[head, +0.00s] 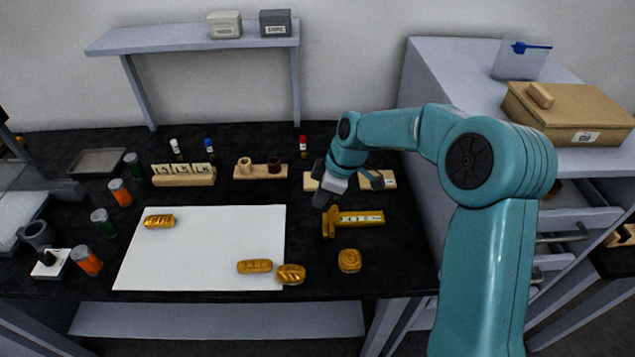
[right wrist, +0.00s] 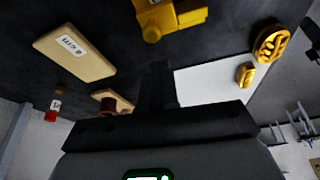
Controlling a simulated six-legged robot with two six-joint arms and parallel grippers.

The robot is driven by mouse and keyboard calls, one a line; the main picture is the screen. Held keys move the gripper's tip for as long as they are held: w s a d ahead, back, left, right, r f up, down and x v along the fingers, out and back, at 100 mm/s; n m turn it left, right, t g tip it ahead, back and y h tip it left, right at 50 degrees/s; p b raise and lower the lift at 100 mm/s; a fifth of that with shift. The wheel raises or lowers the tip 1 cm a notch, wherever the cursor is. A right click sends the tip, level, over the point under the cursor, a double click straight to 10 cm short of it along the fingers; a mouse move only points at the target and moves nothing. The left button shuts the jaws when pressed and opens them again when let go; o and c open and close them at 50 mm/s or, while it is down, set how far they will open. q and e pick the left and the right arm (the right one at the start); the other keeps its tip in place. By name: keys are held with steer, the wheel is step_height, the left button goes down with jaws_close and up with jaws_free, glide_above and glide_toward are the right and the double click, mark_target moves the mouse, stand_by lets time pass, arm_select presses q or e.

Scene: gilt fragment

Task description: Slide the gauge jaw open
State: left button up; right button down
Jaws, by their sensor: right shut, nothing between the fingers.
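The yellow gauge (head: 360,218) lies on the black bench right of the white sheet, its marked bar running to the right. Its jaw end (head: 330,222) is at the left; I cannot tell whether there is a gap at the jaw. Part of the gauge shows at the top of the right wrist view (right wrist: 172,16). My right gripper (head: 322,199) is shut and empty, just above and behind the jaw end in the head view, apparently apart from it. In the right wrist view its dark fingers (right wrist: 157,85) are together. My left gripper is not in view.
Gold pieces (head: 349,260) lie in front of the gauge and on the white sheet (head: 210,235). A pale wooden block (right wrist: 75,55) lies behind the gauge, partly hidden by my right arm in the head view. A grey cabinet (head: 430,120) stands at the right.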

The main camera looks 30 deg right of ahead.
steer(key=shift+s+d+f, duration=0.15)
steer(key=shift+s+d, duration=0.5)
steer(key=shift+s, duration=0.05)
steer(key=shift+w, duration=0.1)
steer(key=shift+d, duration=0.15)
steer(key=s+d, duration=0.1)
steer(key=d, duration=0.1)
steer(key=s+d+b, duration=0.1)
steer(key=d, duration=0.1)
steer(key=s+d+b, duration=0.1)
steer(key=s+d, duration=0.1)
steer(key=shift+s+d+f, duration=0.1)
steer(key=shift+d+f, duration=0.05)
steer(key=shift+d, duration=0.15)
steer(key=shift+s+d, duration=0.15)
steer(key=shift+d, duration=0.1)
